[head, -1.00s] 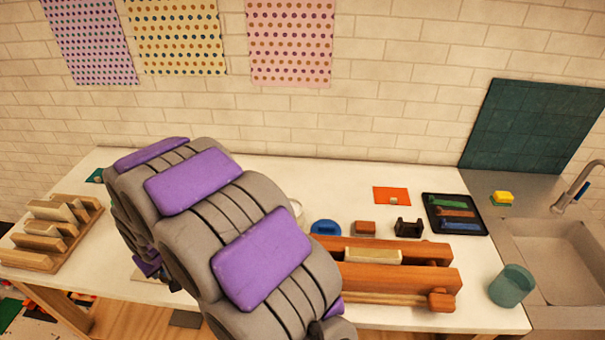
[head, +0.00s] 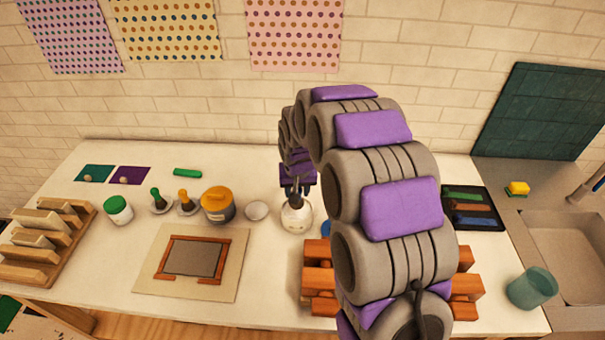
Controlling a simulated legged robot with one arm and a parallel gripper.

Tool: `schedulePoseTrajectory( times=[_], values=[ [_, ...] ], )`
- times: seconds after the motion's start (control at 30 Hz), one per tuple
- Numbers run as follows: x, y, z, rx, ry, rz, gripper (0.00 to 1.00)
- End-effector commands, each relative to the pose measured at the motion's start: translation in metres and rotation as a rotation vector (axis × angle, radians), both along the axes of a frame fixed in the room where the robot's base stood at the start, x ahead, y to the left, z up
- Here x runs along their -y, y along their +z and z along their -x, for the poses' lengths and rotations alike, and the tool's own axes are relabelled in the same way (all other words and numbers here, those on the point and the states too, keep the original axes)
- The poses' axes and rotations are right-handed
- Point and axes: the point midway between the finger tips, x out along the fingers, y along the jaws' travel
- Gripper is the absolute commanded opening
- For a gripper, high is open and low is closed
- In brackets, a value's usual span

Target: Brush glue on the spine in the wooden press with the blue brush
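The wooden press (head: 318,278) stands at the front right of the bench. My arm covers its middle, so the spine in it is hidden. My gripper (head: 297,191) points down over a round white jar (head: 296,217), its fingertips at or just above the jar's top. The fingers are small and dark, and I cannot tell whether they are open or hold anything. No blue brush can be made out. A blue round thing (head: 326,230) shows partly beside the jar, mostly behind my arm.
Left of the jar stand a small pale bowl (head: 256,211), an orange-lidded jar (head: 218,205), orange-handled (head: 185,201) and green-handled (head: 157,200) tools, and a green-lidded jar (head: 118,209). A framed board (head: 150,277) lies in front. A teal cup (head: 532,288) stands right.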

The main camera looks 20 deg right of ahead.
Motion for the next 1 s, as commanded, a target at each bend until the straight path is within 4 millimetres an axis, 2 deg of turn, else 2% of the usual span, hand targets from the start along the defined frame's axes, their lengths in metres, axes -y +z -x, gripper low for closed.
schedulePoseTrajectory(
  times=[0.07,0.2,0.53,0.77,1.0],
  values=[
    [0.0,0.006,-0.011,-0.039,-0.039,-0.007,0.02],
    [0.0,0.012,-0.02,-0.104,-0.098,-0.015,0.02],
    [0.0,0.015,-0.027,-0.164,-0.155,-0.02,0.02],
    [0.001,0.003,-0.027,-0.164,-0.155,-0.021,0.02],
    [0.001,-0.02,-0.026,-0.167,-0.155,-0.021,0.02]
  ],
)
